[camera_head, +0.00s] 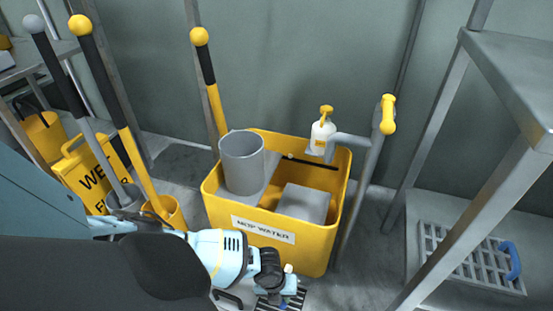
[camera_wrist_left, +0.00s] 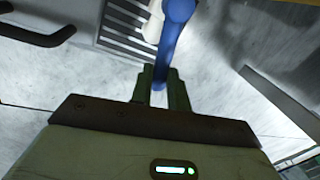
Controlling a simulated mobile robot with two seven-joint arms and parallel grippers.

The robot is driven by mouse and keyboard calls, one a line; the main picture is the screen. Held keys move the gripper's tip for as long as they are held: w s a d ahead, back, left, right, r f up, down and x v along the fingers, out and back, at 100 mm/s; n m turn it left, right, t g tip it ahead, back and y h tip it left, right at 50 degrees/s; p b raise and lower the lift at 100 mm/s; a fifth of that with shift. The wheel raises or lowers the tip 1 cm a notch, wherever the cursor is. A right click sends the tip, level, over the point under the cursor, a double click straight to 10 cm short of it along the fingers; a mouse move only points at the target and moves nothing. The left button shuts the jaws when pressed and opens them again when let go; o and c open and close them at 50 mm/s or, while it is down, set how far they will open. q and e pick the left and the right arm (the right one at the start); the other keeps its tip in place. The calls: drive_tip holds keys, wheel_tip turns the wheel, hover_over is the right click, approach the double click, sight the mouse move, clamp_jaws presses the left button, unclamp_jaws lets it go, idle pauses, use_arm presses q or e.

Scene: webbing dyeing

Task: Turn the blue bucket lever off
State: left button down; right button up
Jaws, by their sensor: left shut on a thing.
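In the left wrist view, a smooth blue lever (camera_wrist_left: 174,30) runs down from the top edge to between my left fingertips (camera_wrist_left: 161,92). The two dark green fingers are shut on its lower end. In the head view my left gripper (camera_head: 276,282) is low, in front of the yellow bucket (camera_head: 222,222) marked "MOP WATER". A small pale and blue piece shows beside the gripper there, but it is too small to make out. My gripper and arm hide much of that spot. My right gripper is not in view.
A slatted grate (camera_wrist_left: 126,27) lies by the lever. The bucket holds a grey cylinder (camera_head: 242,165). Mop handles, a yellow wet-floor sign (camera_head: 88,178) and metal shelves (camera_head: 510,75) stand around. A grey rack (camera_head: 470,258) with a blue handle is at right.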

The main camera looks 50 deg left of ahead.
use_arm(q)
drive_tip(key=w+d+n+y+p, duration=0.1)
drive_tip(key=w+n+y, duration=0.1)
drive_tip(key=w+n, duration=0.6)
drive_tip(key=n, duration=0.7)
drive_tip(key=shift+w+d+y+p, duration=0.3)
drive_tip(key=shift+y+p, duration=0.05)
drive_tip(key=shift+y, duration=0.05)
drive_tip(key=shift+n, duration=0.3)
drive_tip(key=shift+w, duration=0.1)
drive_tip(key=c, duration=1.5)
unclamp_jaws()
drive_tip(key=shift+o, duration=0.8)
